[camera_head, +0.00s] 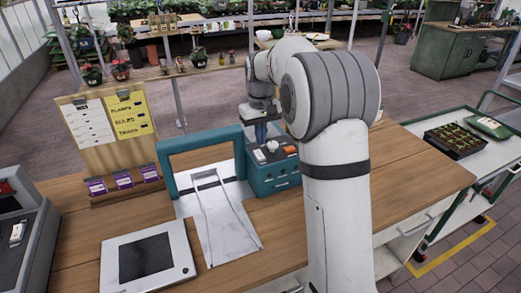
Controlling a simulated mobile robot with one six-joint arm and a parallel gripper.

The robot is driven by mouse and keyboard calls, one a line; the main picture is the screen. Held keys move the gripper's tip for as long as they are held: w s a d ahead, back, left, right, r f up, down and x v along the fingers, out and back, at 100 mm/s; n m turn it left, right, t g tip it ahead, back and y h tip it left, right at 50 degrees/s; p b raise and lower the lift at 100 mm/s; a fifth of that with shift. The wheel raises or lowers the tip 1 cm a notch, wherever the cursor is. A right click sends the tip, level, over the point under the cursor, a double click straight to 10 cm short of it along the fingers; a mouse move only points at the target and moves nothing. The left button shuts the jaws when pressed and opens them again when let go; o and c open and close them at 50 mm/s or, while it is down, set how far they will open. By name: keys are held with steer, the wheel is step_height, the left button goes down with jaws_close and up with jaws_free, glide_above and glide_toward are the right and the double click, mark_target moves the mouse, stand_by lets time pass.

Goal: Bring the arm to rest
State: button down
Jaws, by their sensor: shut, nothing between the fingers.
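My white and grey arm rises through the middle of the head view and bends over at the top. My gripper (261,132) hangs downward at its far end, behind and above the teal box (273,174) on the wooden bench. It is small in the picture and shut with nothing in it. I cannot tell whether its tips touch the box or stand apart from it. The arm hides part of the bench to the right of the box.
The wooden bench (408,186) is bare at right. A teal frame with a metal chute (220,225), a flat screen device (148,258) and a notice board (108,130) stand on its left. A cart with a seedling tray (455,140) is at right.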

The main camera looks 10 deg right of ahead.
steer(key=shift+r+p, duration=0.5)
steer(key=shift+r, duration=0.45)
steer(key=s+m+t, duration=0.2)
steer(key=s+t, duration=0.1)
steer(key=s, duration=2.9)
steer(key=shift+s+d+r, duration=0.15)
steer(key=shift+d+r, duration=0.05)
